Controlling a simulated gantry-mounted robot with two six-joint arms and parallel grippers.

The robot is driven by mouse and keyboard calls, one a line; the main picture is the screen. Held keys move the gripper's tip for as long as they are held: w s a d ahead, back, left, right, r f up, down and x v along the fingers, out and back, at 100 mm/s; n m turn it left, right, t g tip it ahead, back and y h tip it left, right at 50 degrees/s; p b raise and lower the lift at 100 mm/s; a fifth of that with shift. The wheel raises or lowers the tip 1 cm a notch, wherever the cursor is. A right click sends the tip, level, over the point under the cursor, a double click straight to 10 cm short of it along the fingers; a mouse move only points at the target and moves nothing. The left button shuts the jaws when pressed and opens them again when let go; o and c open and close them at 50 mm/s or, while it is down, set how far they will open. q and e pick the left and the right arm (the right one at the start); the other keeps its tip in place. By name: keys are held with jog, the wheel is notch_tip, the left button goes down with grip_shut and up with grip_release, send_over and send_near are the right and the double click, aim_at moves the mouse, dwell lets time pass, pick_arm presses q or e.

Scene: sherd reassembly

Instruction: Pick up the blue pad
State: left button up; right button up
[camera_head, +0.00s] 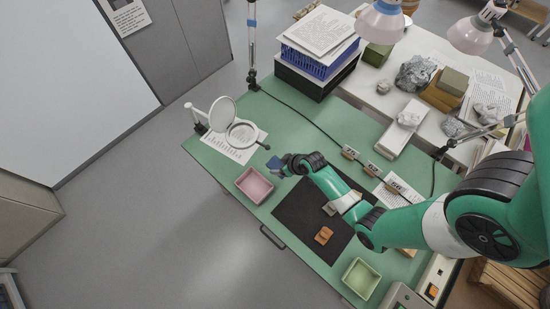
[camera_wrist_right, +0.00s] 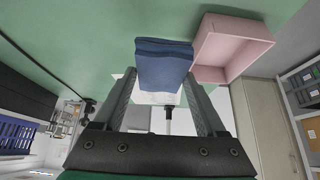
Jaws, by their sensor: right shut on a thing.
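The blue pad (camera_head: 274,165) is at the tip of my right gripper (camera_head: 281,167), above the green table. In the right wrist view the blue pad (camera_wrist_right: 163,64) sits between the two fingertips of my right gripper (camera_wrist_right: 162,82), which is shut on it. The pad looks like a soft, layered block. The pink tray (camera_head: 254,186) is just below and left of it in the head view; in the wrist view the pink tray (camera_wrist_right: 232,46) is beside the pad at right. My left gripper is not in view.
A magnifier lamp (camera_head: 240,133) stands over a printed sheet (camera_head: 230,150) at the table's left. An orange sherd (camera_head: 323,236) lies on the dark mat (camera_head: 290,215). A pale green tray (camera_head: 361,280) is near the front edge. Stacked blue and black crates (camera_head: 318,62) stand behind.

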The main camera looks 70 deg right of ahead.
pick_arm(q)
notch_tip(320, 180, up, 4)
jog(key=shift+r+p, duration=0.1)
jog(key=shift+p, duration=0.8)
pick_arm(e)
jog(key=s+a+r, duration=0.5)
jog(key=s, duration=0.2)
jog(key=shift+s+a, duration=0.3)
jog(key=shift+a, duration=0.1)
